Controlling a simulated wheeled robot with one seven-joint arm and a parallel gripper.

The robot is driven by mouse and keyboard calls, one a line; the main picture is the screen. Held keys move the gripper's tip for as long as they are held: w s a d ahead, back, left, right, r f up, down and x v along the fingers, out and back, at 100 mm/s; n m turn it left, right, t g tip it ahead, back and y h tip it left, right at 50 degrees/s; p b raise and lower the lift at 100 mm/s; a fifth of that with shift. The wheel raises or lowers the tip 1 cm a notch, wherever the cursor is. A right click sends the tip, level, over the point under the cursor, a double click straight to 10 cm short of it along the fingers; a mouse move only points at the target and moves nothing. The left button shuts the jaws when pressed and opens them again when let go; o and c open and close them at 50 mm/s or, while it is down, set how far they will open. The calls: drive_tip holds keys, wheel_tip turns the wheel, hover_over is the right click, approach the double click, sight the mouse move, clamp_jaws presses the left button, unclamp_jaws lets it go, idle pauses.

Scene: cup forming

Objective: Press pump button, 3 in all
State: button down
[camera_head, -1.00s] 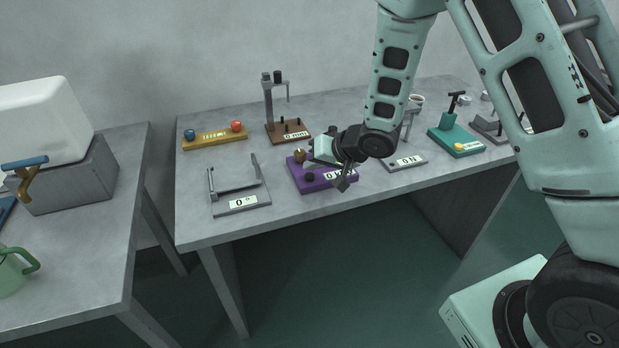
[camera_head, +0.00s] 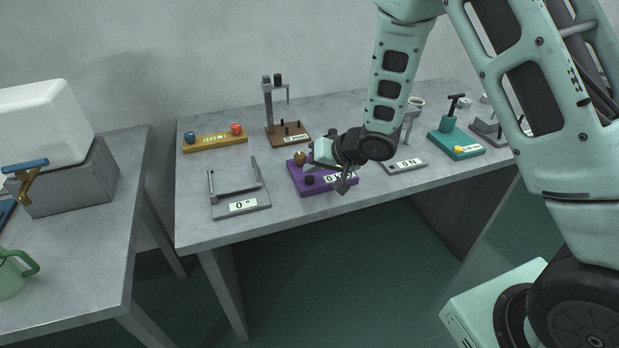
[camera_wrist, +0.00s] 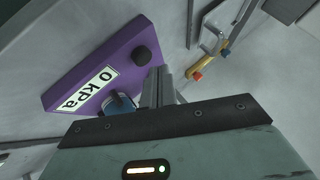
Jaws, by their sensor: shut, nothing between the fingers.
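The purple pump board (camera_head: 335,187) stands on the long grey table, with a label that reads 0 kPa in the wrist view. In the wrist view my shut, empty fingers (camera_wrist: 160,75) point close beside the black button; contact cannot be told. A blue round part (camera_wrist: 118,102) is half hidden by my gripper.
A grey frame device (camera_head: 240,203) stands left of the board, and a grey device (camera_head: 405,164) close on its right. Behind are a brown stand (camera_head: 288,132) and a yellow bar (camera_head: 215,139). A teal device (camera_head: 455,143) is farther right. The table's front strip is clear.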

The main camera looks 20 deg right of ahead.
sight(313, 180)
drive_tip(key=shift+f, duration=0.1)
idle(0.7)
drive_tip(key=shift+f, duration=0.35)
drive_tip(key=shift+f+b, duration=0.45)
drive_tip(key=shift+f, duration=0.05)
idle(0.7)
idle(0.3)
drive_tip(key=shift+r+p, duration=0.95)
wheel_tip(313, 180, up, 5)
drive_tip(key=p, duration=0.5)
drive_tip(key=shift+r, duration=0.1)
idle(2.1)
